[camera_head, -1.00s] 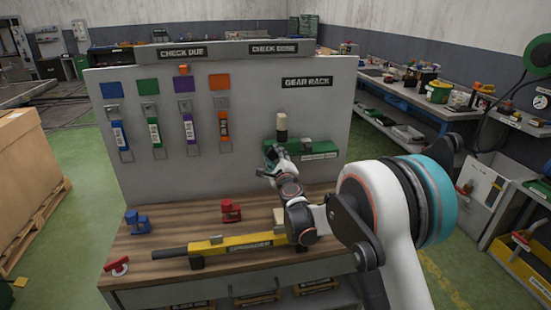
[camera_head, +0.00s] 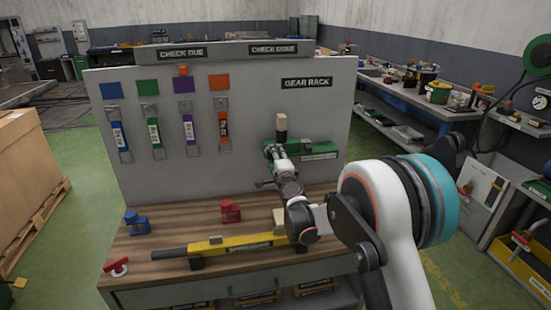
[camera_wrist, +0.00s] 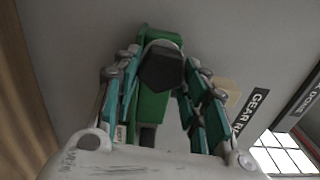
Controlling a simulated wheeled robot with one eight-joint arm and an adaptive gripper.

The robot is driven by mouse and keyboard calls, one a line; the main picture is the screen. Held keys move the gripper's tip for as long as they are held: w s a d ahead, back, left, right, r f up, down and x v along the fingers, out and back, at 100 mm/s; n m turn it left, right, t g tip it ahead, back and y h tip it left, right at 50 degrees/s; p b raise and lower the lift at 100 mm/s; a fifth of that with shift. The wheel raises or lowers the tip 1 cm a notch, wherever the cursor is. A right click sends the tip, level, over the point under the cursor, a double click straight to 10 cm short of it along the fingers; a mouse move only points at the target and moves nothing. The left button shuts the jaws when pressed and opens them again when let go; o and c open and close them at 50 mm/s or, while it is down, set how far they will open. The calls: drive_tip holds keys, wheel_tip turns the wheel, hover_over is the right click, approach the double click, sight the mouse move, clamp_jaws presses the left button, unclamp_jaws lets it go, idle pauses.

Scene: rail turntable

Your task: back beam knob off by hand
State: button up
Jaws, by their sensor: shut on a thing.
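A green device (camera_head: 318,148) with a beige-topped post (camera_head: 281,124) is mounted on the grey panel under the GEAR RACK sign. Its green body (camera_wrist: 151,106) fills the middle of the wrist view. A dark faceted knob (camera_wrist: 161,70) on it sits between my fingers. My gripper (camera_head: 274,150) is at the left end of the green device. In the wrist view my gripper (camera_wrist: 158,72) has a finger on each side of the knob and is shut on it. The finger contacts are partly hidden.
A yellow tool with a black handle (camera_head: 228,246) lies along the bench front, below my arm. A red block (camera_head: 230,211), a blue block (camera_head: 137,222) and a red-handled piece (camera_head: 117,266) stand on the wooden bench top (camera_head: 180,226). Several tagged tools hang on the panel's left.

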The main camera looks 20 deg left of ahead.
drive_tip(key=shift+s+a+r+n, duration=0.1)
drive_tip(key=shift+r+n, duration=0.05)
drive_tip(key=shift+n, duration=2.6)
drive_tip(key=shift+s+a+r+n, duration=0.1)
drive_tip(key=shift+n, duration=2.7)
drive_tip(key=shift+a+r+n, duration=0.1)
drive_tip(key=shift+r+n, duration=0.05)
drive_tip(key=shift+n, duration=2.6)
drive_tip(key=o, duration=1.1)
drive_tip(key=shift+o, duration=0.2)
drive_tip(key=v, duration=1.2)
